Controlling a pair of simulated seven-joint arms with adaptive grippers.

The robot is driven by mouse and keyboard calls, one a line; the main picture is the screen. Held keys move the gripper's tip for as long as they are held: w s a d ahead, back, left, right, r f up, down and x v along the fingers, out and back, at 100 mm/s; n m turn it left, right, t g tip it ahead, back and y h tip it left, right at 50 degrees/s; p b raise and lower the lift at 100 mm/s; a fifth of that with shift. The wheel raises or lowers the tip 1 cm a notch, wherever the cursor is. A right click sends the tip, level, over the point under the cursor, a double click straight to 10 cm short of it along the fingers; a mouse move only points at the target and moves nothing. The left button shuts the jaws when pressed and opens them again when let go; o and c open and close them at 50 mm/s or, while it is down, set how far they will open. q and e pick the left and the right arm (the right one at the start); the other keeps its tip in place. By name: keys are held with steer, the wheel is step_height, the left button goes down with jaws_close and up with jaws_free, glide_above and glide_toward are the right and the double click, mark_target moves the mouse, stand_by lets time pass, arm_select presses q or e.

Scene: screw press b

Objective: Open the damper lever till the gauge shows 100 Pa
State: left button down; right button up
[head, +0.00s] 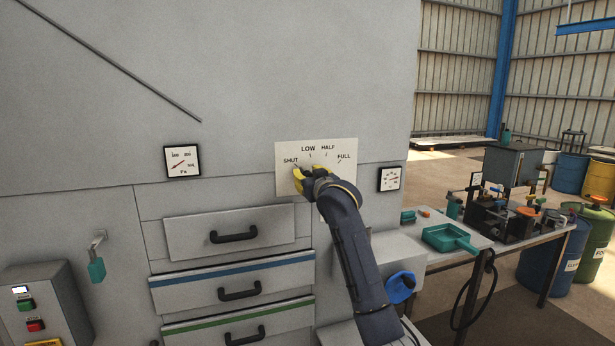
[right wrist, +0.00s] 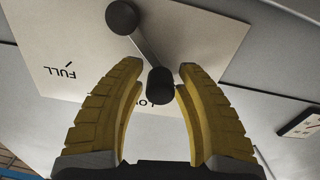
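The damper plate (head: 343,147) is a pale panel on the grey wall, marked SHUT, LOW, HALF and FULL. Its lever (right wrist: 145,45) has a dark pivot and a black knob (right wrist: 160,86). My right gripper (head: 302,177) is at the plate below SHUT and hides most of the lever. In the right wrist view its yellow fingers (right wrist: 160,75) are open on either side of the knob; I cannot tell whether either touches it. The Pa gauge (head: 183,162) is left of the plate; its red needle points lower left, its exact reading too small to tell. My left gripper is out of view.
A second gauge (head: 390,179) is on the wall right of the plate. Drawers with black handles (head: 233,235) are below. A control box (head: 46,305) stands lower left. A bench with a green tray (head: 447,238) is at right. The wall above the plate is clear.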

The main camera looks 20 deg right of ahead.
jaws_close()
steer(key=shift+r, duration=0.1)
steer(key=shift+d+r+m, duration=0.25)
steer(key=shift+m, duration=0.35)
steer(key=shift+d+r+m, duration=0.2)
steer(key=shift+d+m, duration=0.05)
steer(key=shift+m, duration=0.35)
steer(key=shift+d+r+m, duration=0.3)
steer(key=shift+d+m, duration=0.25)
steer(key=shift+m, duration=0.35)
steer(key=shift+d+r+m, duration=0.25)
steer(key=shift+d+m, duration=0.25)
steer(key=shift+m, duration=0.4)
steer(key=shift+o, duration=0.8)
jaws_free()
steer(key=shift+o, duration=1.1)
steer(key=shift+f, duration=0.15)
